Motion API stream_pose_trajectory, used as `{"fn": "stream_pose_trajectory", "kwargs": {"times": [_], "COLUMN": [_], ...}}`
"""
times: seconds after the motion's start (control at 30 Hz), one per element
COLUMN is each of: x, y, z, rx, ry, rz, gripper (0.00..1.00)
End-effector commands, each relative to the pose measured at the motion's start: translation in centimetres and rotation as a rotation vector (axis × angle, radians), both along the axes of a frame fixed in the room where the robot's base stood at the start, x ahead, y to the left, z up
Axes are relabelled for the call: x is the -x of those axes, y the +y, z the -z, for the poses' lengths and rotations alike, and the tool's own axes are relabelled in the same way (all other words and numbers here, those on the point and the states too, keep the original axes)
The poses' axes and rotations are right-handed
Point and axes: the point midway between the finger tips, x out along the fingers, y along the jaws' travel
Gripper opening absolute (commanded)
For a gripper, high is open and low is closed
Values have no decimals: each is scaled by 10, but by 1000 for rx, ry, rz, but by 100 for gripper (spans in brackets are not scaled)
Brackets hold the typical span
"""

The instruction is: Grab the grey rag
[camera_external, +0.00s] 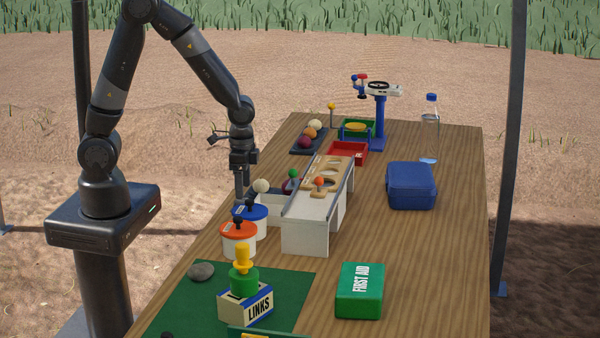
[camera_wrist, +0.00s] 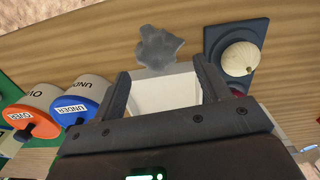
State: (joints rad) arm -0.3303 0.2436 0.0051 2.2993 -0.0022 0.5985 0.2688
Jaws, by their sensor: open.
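In the wrist view a grey rag (camera_wrist: 160,48), crumpled and irregular in outline, lies flat on the wooden table just beyond my fingertips. My gripper (camera_wrist: 163,76) is open, with nothing between its fingers but the view of a white box or tray (camera_wrist: 165,96) below. In the external view my gripper (camera_external: 240,197) points down above the table's left edge, beside the lidded tubs. I cannot make out the rag in the external view.
An orange-lidded tub (camera_external: 238,240) and a blue-lidded tub (camera_external: 251,218) stand close to my gripper. A pale onion (camera_wrist: 239,58) sits on a dark tray (camera_wrist: 212,40) right of the rag. A white ramp (camera_external: 311,220) and a green first aid box (camera_external: 360,290) stand farther right.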

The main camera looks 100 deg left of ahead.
Motion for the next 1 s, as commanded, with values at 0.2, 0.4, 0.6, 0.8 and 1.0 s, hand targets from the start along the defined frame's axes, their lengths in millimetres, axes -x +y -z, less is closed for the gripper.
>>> {"fn": "stream_pose_trajectory", "kwargs": {"times": [0.2,0.4,0.6,0.8,1.0], "x": [1,0,0,0,0], "y": [-4,-4,-4,-4,-4], "z": [24,47,52,52,52], "rx": [2,1,0,0,0], "ry": [6,3,0,0,0], "rz": [1,0,0,0,0], "gripper": [69,69,69,64,48]}}
